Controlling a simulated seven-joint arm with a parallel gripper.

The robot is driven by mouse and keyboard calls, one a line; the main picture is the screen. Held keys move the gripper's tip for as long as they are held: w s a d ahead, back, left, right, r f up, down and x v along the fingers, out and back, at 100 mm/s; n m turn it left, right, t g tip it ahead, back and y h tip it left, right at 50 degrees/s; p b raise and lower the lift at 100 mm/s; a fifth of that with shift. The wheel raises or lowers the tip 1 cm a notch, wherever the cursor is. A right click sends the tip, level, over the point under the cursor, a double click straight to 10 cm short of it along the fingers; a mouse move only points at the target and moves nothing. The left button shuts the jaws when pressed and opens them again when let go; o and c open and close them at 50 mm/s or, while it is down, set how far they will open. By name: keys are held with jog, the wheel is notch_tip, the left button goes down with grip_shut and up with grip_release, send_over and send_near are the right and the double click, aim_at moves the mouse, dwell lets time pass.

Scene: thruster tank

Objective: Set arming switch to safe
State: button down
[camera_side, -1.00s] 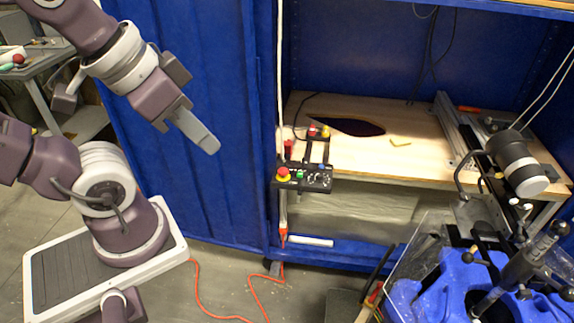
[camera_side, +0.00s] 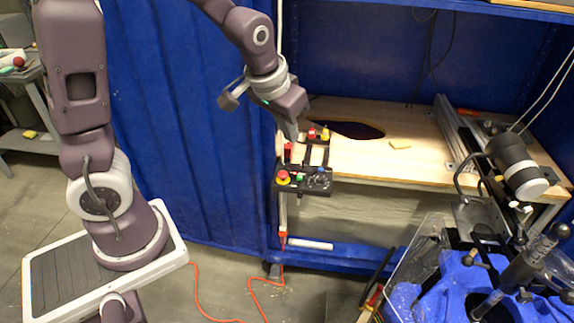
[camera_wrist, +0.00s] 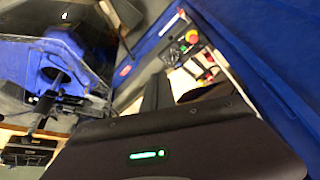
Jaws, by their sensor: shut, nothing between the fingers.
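A black control panel (camera_side: 303,180) is fixed at the front left of the wooden bench. It carries a red emergency-stop button on yellow (camera_side: 283,177), a green button (camera_side: 300,177) and darker controls on its right half (camera_side: 319,181). The arming switch is too small to make out for certain. In the wrist view the panel (camera_wrist: 177,54) is small and blurred near the top. My gripper (camera_side: 291,135) is shut and empty, pointing down above and behind the panel, apart from its front controls in the side view.
The wooden bench top (camera_side: 370,158) has a dark oval opening (camera_side: 350,129). Red and yellow parts (camera_side: 318,134) stand behind the panel. A blue curtain (camera_side: 185,130) hangs at left. Blue equipment with a clear sheet (camera_side: 440,285) is at lower right.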

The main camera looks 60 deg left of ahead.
jog(key=w+a+f+y, duration=0.1)
jog(key=w+a+f, duration=0.1)
jog(key=f, duration=0.3)
jog(key=w+a+f+m+y, duration=0.1)
jog(key=w+a+f, duration=0.2)
jog(key=f, duration=0.3)
jog(key=w+a+f+y, duration=0.1)
jog(key=w+a+f, duration=0.2)
jog(key=f, duration=0.3)
jog(key=shift+a+f+y, duration=0.15)
jog(key=shift+a+y, duration=0.1)
jog(key=shift+y, duration=0.05)
jog(key=x, duration=0.9)
jog(key=shift+s+a+f, duration=0.1)
jog(key=shift+s+a, duration=0.05)
jog(key=a, duration=0.1)
jog(key=a+f, duration=0.1)
jog(key=a, duration=0.1)
jog(key=shift+w+a, duration=0.2)
jog(key=shift+a+f, duration=0.1)
jog(key=shift+a, duration=0.3)
jog(key=shift+a, duration=0.1)
jog(key=shift+w+g+h, duration=0.15)
jog(key=shift+g+h, duration=0.35)
jog(key=shift+g, duration=0.2)
